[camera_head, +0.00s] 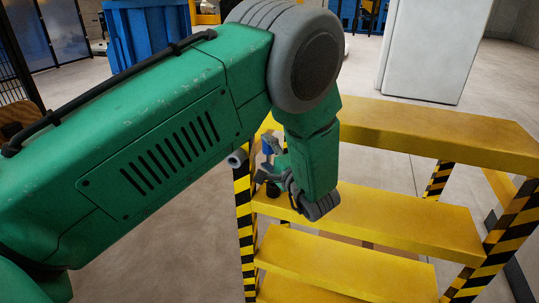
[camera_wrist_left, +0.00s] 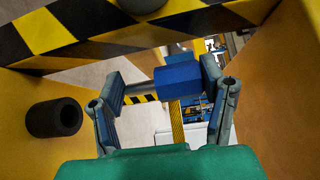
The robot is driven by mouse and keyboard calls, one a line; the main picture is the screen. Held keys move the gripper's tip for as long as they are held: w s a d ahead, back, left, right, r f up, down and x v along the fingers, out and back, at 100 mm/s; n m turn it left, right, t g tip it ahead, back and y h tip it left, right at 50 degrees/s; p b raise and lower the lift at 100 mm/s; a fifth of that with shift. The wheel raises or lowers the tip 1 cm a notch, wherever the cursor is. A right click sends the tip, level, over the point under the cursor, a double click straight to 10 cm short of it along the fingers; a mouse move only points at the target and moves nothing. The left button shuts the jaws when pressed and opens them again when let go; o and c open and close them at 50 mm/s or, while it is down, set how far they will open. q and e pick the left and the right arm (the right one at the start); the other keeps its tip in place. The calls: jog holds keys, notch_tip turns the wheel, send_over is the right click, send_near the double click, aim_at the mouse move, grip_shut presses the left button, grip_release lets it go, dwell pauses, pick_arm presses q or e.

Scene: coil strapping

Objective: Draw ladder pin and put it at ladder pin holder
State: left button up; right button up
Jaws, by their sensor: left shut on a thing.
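My left gripper (camera_head: 272,166) is beside the striped left rail of the yellow ladder, partly hidden by my own green arm. In the left wrist view its fingers (camera_wrist_left: 163,88) are closed on the ladder pin (camera_wrist_left: 178,79), which shows as a blue block with a grey part beside it. The blue part of the pin also shows small in the head view (camera_head: 267,150). A dark hollow tube (camera_wrist_left: 55,117), which looks like a pin holder, sticks out at the left of the wrist view. A grey tube end (camera_head: 237,158) shows by the rail in the head view. My right gripper is out of view.
Yellow ladder steps (camera_head: 370,215) fill the lower right, with striped rails (camera_head: 510,225) close to my arm. A white cabinet (camera_head: 435,50) and a blue bin (camera_head: 150,30) stand behind. Bare floor (camera_head: 175,245) lies left of the ladder.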

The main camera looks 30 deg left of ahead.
pick_arm(q)
jog(key=shift+s+d+r, duration=0.15)
jog(key=shift+d+r, duration=0.05)
jog(key=shift+d, duration=0.1)
notch_tip(320, 180, down, 3)
jog(key=shift+f+b, duration=0.2)
jog(key=shift+b, duration=0.5)
jog(key=shift+d+f+b, duration=0.35)
jog(key=shift+f+b, duration=0.1)
jog(key=shift+f, duration=0.3)
jog(key=shift+d+f, duration=0.2)
jog(key=shift+d, duration=0.65)
jog(key=shift+a+f, duration=0.1)
jog(key=shift+a, duration=0.45)
jog(key=shift+a+f, duration=0.1)
jog(key=shift+a, duration=0.25)
jog(key=shift+s+d, duration=0.1)
jog(key=shift+d, duration=0.8)
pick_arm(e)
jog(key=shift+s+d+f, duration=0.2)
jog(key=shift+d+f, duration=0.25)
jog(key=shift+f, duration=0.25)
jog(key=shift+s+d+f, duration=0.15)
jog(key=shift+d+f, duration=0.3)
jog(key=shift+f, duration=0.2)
pick_arm(q)
jog(key=shift+a, duration=0.35)
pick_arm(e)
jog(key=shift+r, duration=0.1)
